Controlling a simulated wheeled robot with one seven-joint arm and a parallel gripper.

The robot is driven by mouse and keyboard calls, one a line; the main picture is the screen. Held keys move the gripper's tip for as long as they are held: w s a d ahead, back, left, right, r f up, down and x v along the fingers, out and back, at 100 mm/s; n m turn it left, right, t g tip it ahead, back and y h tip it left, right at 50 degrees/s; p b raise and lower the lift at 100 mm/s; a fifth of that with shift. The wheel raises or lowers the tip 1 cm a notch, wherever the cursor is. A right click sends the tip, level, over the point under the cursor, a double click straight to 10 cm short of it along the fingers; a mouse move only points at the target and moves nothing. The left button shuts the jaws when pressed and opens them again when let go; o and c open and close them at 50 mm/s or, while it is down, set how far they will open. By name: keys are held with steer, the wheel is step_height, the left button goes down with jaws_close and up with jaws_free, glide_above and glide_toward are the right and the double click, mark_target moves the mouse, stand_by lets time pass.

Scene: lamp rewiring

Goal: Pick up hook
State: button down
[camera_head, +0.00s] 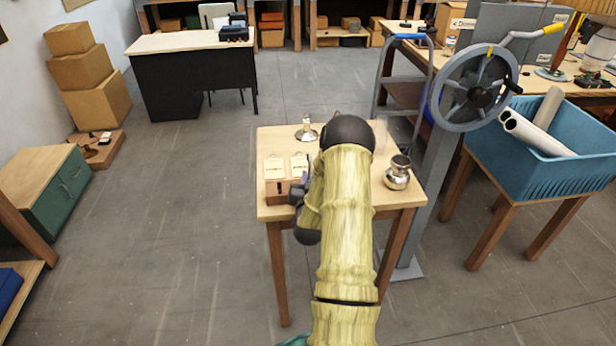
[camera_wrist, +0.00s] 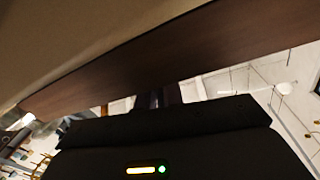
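I cannot make out a hook for certain in either view. A small wooden table (camera_head: 283,215) stands in the middle of the head view. On its left side is a brown wooden box (camera_head: 277,190) with two pale panels (camera_head: 275,168) bearing small dark marks, too small to identify. My gripper (camera_head: 297,194) is at the box's right front, partly hidden by my yellow arm. In the wrist view my gripper's fingers (camera_wrist: 158,98) look narrow, under a close brown wooden edge (camera_wrist: 150,65). Their tips are hidden, so open or shut does not show.
A small lamp-like metal piece (camera_head: 307,132) stands at the table's back. A round metal jar (camera_head: 398,174) stands at its right. A grey post with a handwheel (camera_head: 472,87) and a blue crate (camera_head: 545,170) stand to the right.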

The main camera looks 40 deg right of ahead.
stand_by(0.3)
step_height(320, 180, up, 10)
steer(key=shift+r+b, duration=0.1)
steer(key=shift+b, duration=0.5)
stand_by(0.6)
